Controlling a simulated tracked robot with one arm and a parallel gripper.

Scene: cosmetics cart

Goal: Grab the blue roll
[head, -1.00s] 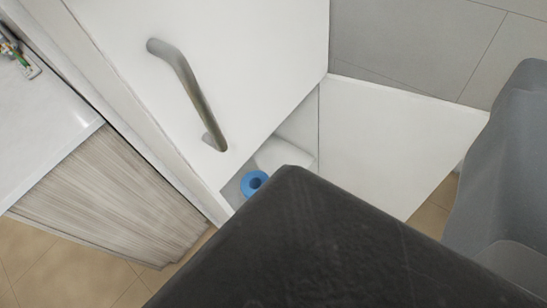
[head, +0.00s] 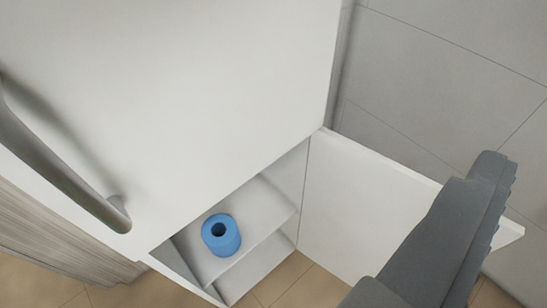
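The blue roll (head: 221,235) stands upright on a white shelf (head: 262,205) inside the open lower compartment of a white cabinet. Its top with the dark centre hole faces up towards the camera, and nothing covers it. My gripper (head: 480,190) shows as a dark grey, ridged finger shape at the lower right, in front of the open door. It is well to the right of the roll and apart from it. Only one finger can be made out, so its opening is hidden.
The white cabinet door (head: 365,195) stands open to the right of the compartment. A closed upper door (head: 190,90) with a metal handle (head: 60,165) overhangs it. A wood-grain unit (head: 50,235) is at the left. Tiled floor (head: 283,280) shows below.

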